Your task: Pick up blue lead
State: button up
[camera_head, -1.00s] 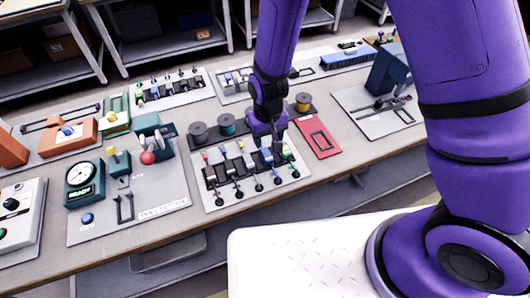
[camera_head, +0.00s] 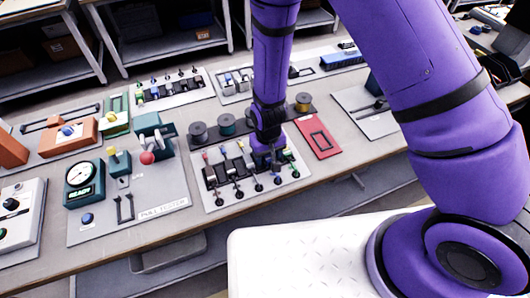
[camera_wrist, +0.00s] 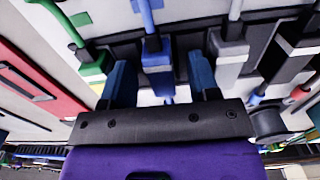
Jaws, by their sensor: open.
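The blue lead (camera_wrist: 157,60) stands in a row of leads on the panel, with a blue block-shaped body and a thin blue upper part. In the wrist view, my gripper (camera_wrist: 160,66) is open, with one finger on each side of the blue lead's body. Whether the fingers touch it cannot be told. In the head view, my gripper (camera_head: 265,157) is low over the right part of the lead panel (camera_head: 222,203) and hides most of the blue lead.
A green lead (camera_wrist: 92,66) and a white lead (camera_wrist: 231,60) stand close on either side. Several spools, including a dark one (camera_head: 199,132), stand behind the panel. A red plate (camera_head: 318,138) lies to the right. A pull tester (camera_head: 160,205) stands to the left.

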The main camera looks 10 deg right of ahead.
jog(key=shift+c, duration=0.2)
jog(key=c, duration=0.9)
jog(key=shift+r, duration=0.1)
